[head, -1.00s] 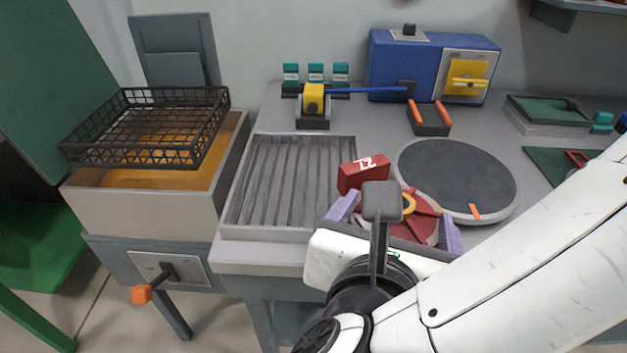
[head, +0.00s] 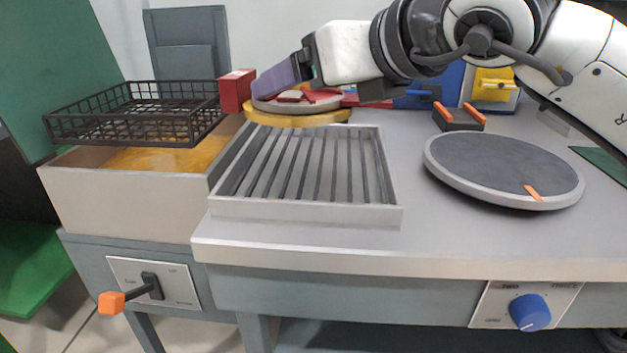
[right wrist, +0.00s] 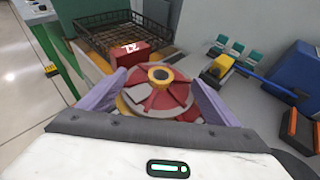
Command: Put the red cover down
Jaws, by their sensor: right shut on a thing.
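The red cover (head: 298,98) is a round pale disc with red wedge segments and a yellow rim below. A red block (head: 236,92) with a white mark sits at its left edge and seems to travel with it. My right gripper (head: 285,76) is shut on the cover and holds it raised over the back of the slatted rack (head: 305,211). In the right wrist view, the cover (right wrist: 135,103) lies between the two lavender fingers of my right gripper (right wrist: 157,82), with a yellow ring at its centre. My left gripper is not in view.
A black wire basket (head: 95,133) sits over a pale bin (head: 120,195) with orange contents at left. A dark round turntable (head: 505,165) with an orange mark stands at right. Bare table lies between rack and turntable. A blue machine (right wrist: 295,75) stands at the back.

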